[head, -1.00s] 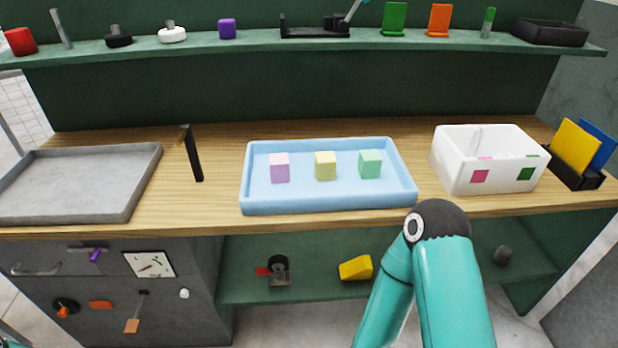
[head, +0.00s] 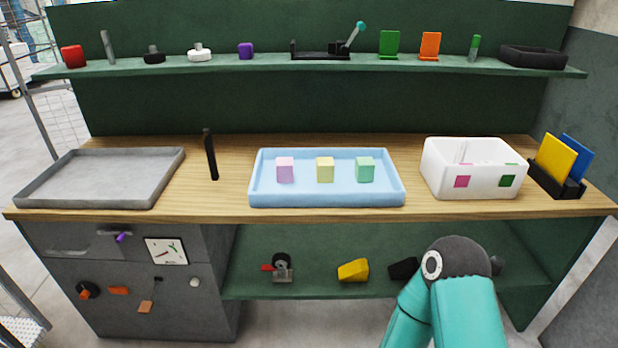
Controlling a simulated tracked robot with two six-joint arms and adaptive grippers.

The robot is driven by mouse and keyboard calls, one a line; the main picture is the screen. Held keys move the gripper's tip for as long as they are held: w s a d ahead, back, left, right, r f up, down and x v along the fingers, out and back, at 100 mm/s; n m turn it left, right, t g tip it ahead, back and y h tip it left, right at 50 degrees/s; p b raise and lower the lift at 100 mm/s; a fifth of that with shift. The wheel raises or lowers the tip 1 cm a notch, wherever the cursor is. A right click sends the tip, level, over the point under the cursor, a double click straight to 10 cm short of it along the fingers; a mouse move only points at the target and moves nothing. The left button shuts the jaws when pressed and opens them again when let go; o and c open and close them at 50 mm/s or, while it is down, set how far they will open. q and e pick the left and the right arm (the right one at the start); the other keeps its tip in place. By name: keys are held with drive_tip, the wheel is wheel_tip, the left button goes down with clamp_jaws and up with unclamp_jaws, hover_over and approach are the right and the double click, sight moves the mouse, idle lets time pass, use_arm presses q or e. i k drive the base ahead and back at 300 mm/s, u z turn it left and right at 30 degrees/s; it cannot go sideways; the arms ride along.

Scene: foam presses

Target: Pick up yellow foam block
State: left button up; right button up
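The yellow foam block (head: 325,170) is a pale yellow cube. It sits in the light blue tray (head: 327,198) on the wooden worktop, between a pink block (head: 285,170) on its left and a green block (head: 365,169) on its right. The blocks stand apart, and nothing covers the yellow one. Neither gripper shows in the head view. Only a teal link and dark joint of my arm rise at the bottom right, in front of the lower shelf and clear of the tray.
A white bin (head: 473,182) and a black holder with yellow and blue plates (head: 556,160) stand right. A yellow wedge (head: 353,270) lies on the lower shelf.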

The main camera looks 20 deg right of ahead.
sight(326, 166)
drive_tip(key=z, duration=0.15)
drive_tip(key=i, duration=0.85)
